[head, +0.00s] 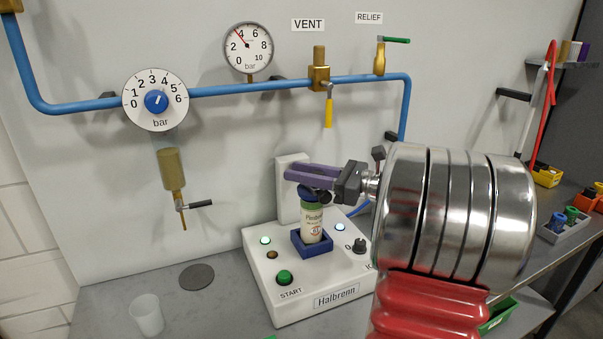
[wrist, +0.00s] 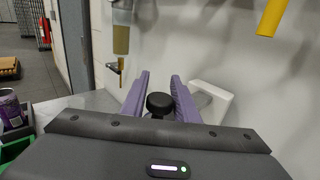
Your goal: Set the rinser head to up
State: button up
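The white Halbrenn machine (head: 335,283) stands on the bench with a printed can (head: 312,222) upright in its blue holder (head: 313,247). A dark piece (head: 314,196), seemingly the rinser head, sits low at the can's top, partly hidden by my purple fingers. In the wrist view a round black knob (wrist: 160,103) shows between the fingers. My gripper (head: 290,172) is just above the can, its fingers pointing left. It also shows in the wrist view (wrist: 160,75), with its fingers apart on both sides of the knob. I cannot tell whether they touch it.
The machine's white back column (head: 290,188) stands close behind the fingers. A blue pipe (head: 230,90) with gauges and valves runs above; a yellow handle (head: 328,113) hangs from it. A clear cup (head: 147,314) and a dark disc (head: 197,277) lie left on the bench.

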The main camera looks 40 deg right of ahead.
grip_shut()
